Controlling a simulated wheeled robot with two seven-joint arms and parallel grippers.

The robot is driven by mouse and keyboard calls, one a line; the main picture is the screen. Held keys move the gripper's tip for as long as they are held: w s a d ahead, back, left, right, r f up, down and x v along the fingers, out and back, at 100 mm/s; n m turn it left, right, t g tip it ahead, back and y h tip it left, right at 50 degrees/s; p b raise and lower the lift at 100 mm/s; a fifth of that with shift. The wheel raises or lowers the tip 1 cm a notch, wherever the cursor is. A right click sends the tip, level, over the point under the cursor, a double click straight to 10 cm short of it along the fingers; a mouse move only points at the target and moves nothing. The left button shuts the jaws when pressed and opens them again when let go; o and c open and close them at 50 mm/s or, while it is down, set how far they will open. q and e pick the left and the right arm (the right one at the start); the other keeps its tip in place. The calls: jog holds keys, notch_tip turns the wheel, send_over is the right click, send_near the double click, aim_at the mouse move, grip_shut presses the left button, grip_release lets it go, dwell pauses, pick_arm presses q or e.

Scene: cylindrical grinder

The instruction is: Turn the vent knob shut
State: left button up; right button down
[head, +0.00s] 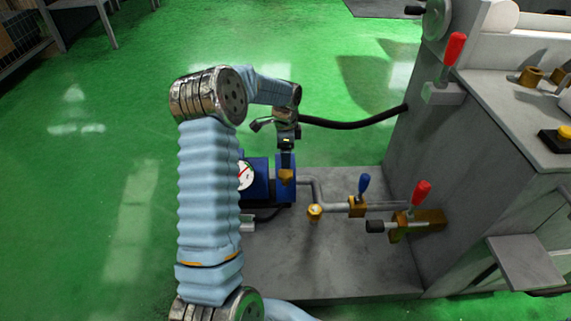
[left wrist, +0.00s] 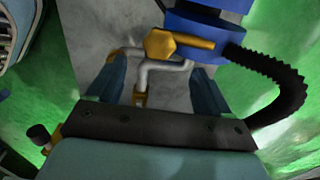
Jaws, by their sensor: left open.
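The brass vent knob (left wrist: 165,45), with a hexagonal head and a short bar to its right, sits on the blue pump (left wrist: 205,25) in the left wrist view. In the head view the brass knob (head: 287,176) shows at the front of the blue pump (head: 258,180). My left gripper (head: 287,158) points down just above it. In the left wrist view its fingers (left wrist: 156,65) are apart and empty, with the knob just beyond the tips and between them. I cannot tell whether they touch. My right gripper is not in view.
A white gauge (head: 245,175) is partly hidden by my arm. Grey pipe with a blue-handled valve (head: 363,185) and red-handled valve (head: 420,193) runs right to the grey machine (head: 470,150). A black hose (head: 360,122) arches behind. Green floor lies open at left.

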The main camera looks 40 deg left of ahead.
pick_arm(q)
jog(key=shift+r, duration=2.05)
